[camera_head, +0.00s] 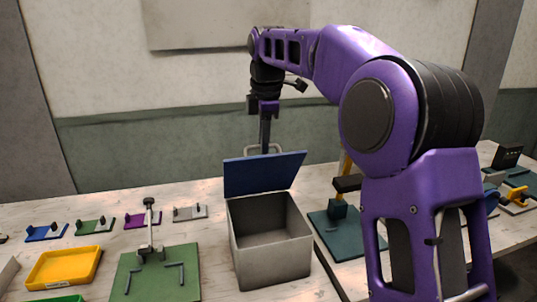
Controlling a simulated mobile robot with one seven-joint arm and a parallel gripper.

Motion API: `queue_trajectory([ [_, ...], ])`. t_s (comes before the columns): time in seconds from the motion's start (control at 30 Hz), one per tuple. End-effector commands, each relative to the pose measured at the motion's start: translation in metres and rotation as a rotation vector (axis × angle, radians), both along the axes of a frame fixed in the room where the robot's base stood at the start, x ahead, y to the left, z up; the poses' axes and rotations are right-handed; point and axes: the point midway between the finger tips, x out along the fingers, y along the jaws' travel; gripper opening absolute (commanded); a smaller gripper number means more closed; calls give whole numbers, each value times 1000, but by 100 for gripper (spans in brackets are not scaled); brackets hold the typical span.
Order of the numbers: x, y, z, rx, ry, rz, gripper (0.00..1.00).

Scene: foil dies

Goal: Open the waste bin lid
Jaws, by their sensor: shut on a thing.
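The waste bin (272,257) is a grey box standing on the table near the middle of the view. Its blue lid (262,175) is raised, hinged at the back and standing steeply up, so the dark inside of the bin shows. My gripper (265,146) reaches down from above, just behind the lid's upper edge. A pale looped handle (250,149) shows at that edge, and my gripper is shut on it. The fingertips are partly hidden by the lid.
A yellow tray (64,268) and a green fixture plate (157,273) lie left of the bin. Several small coloured fixtures stand farther back. A dark teal base with a press (345,238) stands close on the right, partly behind my arm.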

Motion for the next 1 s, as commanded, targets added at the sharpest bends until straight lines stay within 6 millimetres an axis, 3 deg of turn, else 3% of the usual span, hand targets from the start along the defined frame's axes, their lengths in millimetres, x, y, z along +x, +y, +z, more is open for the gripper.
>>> queue_trajectory([
  [0.1,17,6,-3,-1,10,2,0],
  [0.4,44,13,1,-3,14,2,0],
  [1.0,66,20,1,-5,17,3,0],
])
